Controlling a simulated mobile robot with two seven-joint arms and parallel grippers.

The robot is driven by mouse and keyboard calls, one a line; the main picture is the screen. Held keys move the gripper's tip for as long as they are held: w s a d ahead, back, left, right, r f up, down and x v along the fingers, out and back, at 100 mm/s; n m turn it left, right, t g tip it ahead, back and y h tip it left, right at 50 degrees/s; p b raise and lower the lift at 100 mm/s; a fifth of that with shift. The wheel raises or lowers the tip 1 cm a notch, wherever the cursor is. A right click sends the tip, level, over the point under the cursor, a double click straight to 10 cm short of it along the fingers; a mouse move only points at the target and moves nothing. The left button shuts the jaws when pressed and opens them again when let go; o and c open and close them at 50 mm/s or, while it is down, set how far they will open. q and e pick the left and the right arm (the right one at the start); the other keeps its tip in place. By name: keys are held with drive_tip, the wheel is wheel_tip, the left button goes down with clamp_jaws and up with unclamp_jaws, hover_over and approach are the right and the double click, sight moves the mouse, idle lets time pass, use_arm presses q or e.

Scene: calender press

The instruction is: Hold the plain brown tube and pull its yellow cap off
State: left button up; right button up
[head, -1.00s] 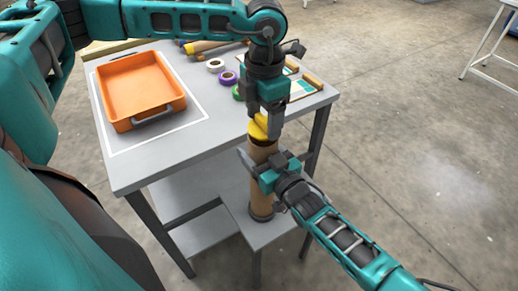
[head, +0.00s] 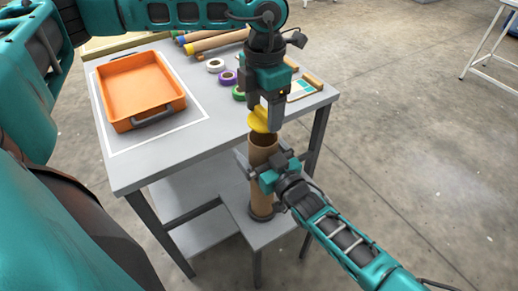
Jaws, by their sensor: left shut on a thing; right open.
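The plain brown tube (head: 262,200) stands upright on a low grey shelf at the front right of the table. Its top end shows as an open brown mouth. The yellow cap (head: 259,121) is just above that mouth and looks apart from it. My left gripper (head: 267,115) points down from above and is shut on the cap. My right gripper (head: 268,171) is open around the upper part of the tube, with a finger on either side. Whether its fingers touch the tube, I cannot tell.
An orange tray (head: 140,122) sits on the grey table (head: 187,149) inside a white outline. Tape rolls (head: 228,77) and several brown tubes (head: 218,41) lie towards the back. A clipboard (head: 303,88) lies at the right edge. Open floor is to the right.

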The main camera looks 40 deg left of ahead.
drive_tip(key=shift+d, duration=0.1)
drive_tip(key=v, duration=1.2)
use_arm(q)
drive_tip(key=shift+d, duration=0.15)
use_arm(e)
drive_tip(key=shift+s+f, duration=0.1)
idle(0.4)
